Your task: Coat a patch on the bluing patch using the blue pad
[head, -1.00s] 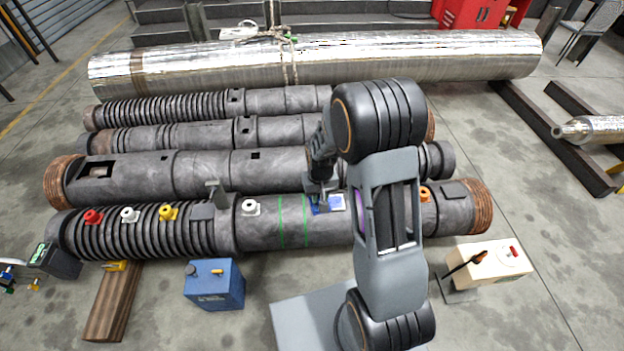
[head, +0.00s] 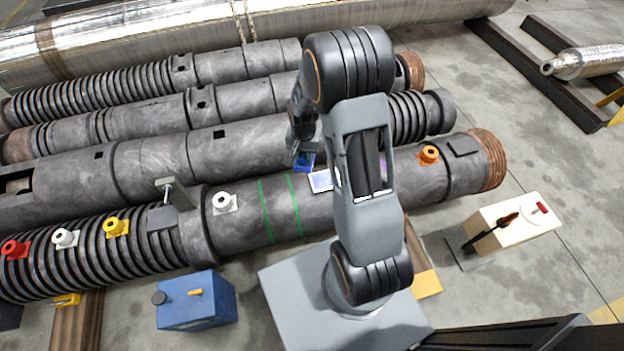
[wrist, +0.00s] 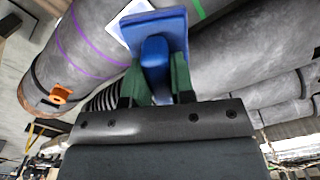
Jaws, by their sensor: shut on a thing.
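The blue pad (head: 304,163) is a flat blue plate with a blue handle. My gripper (head: 300,150) is shut on that handle. In the wrist view, the green fingers of the gripper (wrist: 157,85) clamp the pad's handle, and the plate of the pad (wrist: 160,28) faces away from the wrist. A small pale rectangle with a bluish middle (head: 320,181), which looks like the bluing patch, lies on the front barrel. The pad shows just beyond it, apart from it in the head view. The rectangle's corner (wrist: 122,17) shows beside the pad in the wrist view. My arm hides the barrel right of the rectangle.
The front barrel (head: 235,240) carries green rings (head: 266,212) and red, white, yellow and orange fittings. More barrels lie behind it. A T-handled tool (head: 170,190) stands on its left part. A blue box (head: 196,300) and a cream box (head: 512,224) stand in front.

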